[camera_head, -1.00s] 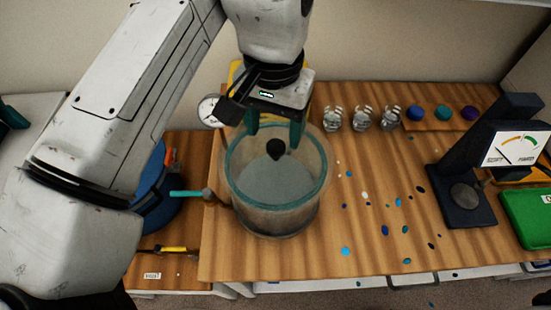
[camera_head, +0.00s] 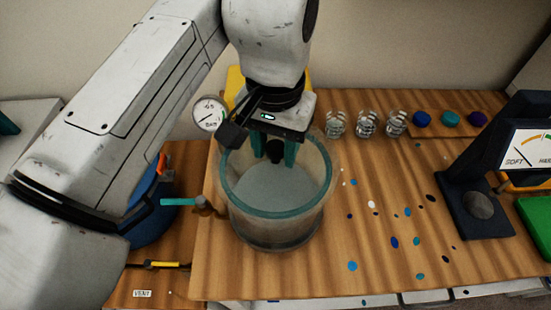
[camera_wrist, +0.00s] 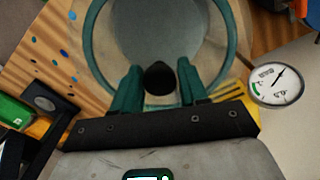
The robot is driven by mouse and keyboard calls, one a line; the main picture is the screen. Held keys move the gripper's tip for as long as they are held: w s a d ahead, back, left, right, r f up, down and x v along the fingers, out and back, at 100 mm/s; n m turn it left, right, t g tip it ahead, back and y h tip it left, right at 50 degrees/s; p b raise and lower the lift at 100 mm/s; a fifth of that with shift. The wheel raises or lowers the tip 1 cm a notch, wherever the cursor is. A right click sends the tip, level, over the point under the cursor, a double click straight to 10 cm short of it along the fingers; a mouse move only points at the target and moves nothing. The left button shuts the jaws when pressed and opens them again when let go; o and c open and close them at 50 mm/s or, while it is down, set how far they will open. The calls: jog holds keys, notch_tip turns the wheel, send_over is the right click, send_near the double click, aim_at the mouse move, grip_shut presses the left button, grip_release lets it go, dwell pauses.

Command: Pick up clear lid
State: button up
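The clear lid, with its round black knob (camera_head: 276,150), is over the clear round chamber (camera_head: 275,230) with a teal rim. The lid's see-through disc is hard to tell from the chamber, and I cannot tell any gap between them. My gripper (camera_head: 276,156) points down over the back part of the chamber, its two teal fingers on either side of the knob. In the wrist view the black knob (camera_wrist: 160,78) sits between the fingertips (camera_wrist: 160,84), which appear to touch it on both sides.
A pressure gauge (camera_head: 210,113) stands left of my gripper. Several glass cups (camera_head: 366,124) and coloured pucks (camera_head: 450,118) line the back of the wooden table. A dark hardness tester (camera_head: 475,190) stands at right. Coloured drops spot the tabletop right of the chamber. A blue container (camera_head: 150,215) is at left.

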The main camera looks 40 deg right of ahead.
grip_shut()
jog(key=shift+r, duration=0.1)
dwell(0.4)
